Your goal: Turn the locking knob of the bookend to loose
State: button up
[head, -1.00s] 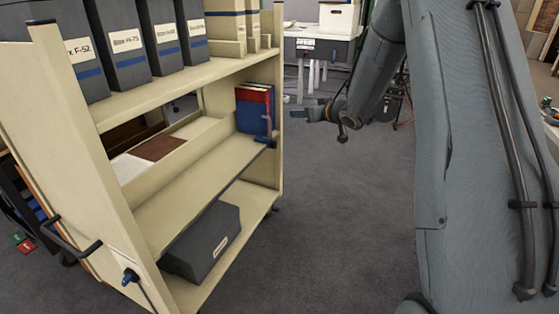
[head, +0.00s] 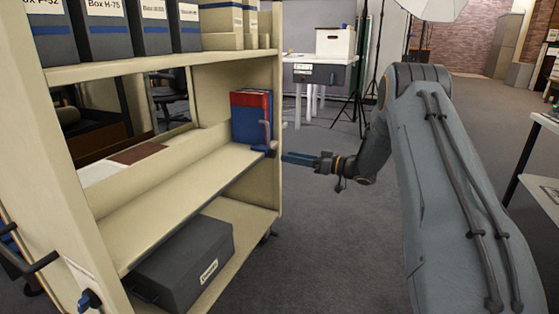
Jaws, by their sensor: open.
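The bookend (head: 267,141) is a small, thin grey-blue piece at the right end of the cart's middle shelf. It stands against the blue and red books (head: 250,117). A small dark blue part shows low on it by the shelf edge; its knob is too small to make out, so its setting cannot be told. My gripper (head: 286,157) points left, just outside the cart's right end panel and a little lower in the picture than the bookend. It is open, with nothing seen between its fingers, and appears apart from the bookend.
The cream cart's right end panel (head: 281,75) stands beside my fingertips. Grey boxes (head: 108,30) line the top shelf, and a dark box (head: 185,265) lies on the bottom shelf. A white table (head: 305,57) stands behind. Carpet is clear right of the cart.

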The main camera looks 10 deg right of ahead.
aim_at(275, 154)
jog(key=shift+b+x, duration=0.95)
jog(key=shift+x, duration=1.75)
jog(key=shift+d, duration=0.1)
jog(key=c, duration=1.1)
